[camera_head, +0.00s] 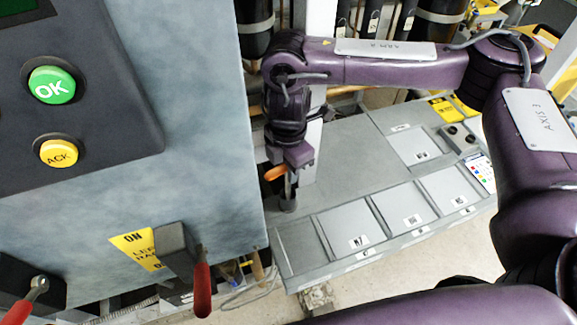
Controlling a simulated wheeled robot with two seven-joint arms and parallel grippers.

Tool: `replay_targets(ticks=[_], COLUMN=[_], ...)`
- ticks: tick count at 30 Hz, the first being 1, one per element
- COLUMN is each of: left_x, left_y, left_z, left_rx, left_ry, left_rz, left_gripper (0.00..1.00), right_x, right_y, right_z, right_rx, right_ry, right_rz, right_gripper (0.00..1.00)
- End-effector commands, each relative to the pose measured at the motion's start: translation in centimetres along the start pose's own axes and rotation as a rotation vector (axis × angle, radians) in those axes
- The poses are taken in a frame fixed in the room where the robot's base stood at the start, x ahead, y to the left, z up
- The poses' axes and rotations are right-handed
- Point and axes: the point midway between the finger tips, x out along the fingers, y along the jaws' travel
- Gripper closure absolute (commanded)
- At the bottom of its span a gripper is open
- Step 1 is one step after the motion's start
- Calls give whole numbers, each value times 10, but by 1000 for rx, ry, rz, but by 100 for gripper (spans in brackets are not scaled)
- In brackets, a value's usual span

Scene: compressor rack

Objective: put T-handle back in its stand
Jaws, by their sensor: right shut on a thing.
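My right gripper (291,155) is at the end of the purple arm that comes in from the right. It points down and is shut on the T-handle (274,173), whose orange grip sticks out to the left of the jaws. A dark metal shaft (291,185) runs down below the jaws to a short round grey socket (288,204), which looks like the stand, on the grey bench top. The shaft appears upright and lined up with the socket; I cannot tell how deep it sits. My left gripper is not in view.
A blue-grey panel (200,190) stands close on the left, with a green OK button (52,85), a yellow ACK button (59,153) and red-handled levers (202,290). The grey bench (345,165) has several recessed trays (355,229). Pipes stand behind.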

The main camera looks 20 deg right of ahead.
Motion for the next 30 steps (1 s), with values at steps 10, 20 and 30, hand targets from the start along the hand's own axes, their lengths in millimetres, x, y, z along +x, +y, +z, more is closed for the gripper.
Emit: replay_targets(ticks=[10,20,30], left_x=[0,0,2], left_y=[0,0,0], left_z=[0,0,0], left_rx=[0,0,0], left_ry=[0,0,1], left_rz=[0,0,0], left_gripper=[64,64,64], right_x=[0,1,-25], right_y=[0,0,1], right_z=[0,0,0], right_rx=[0,-1,-2], right_ry=[0,0,-3], right_rz=[1,0,6], right_gripper=[75,56,56])
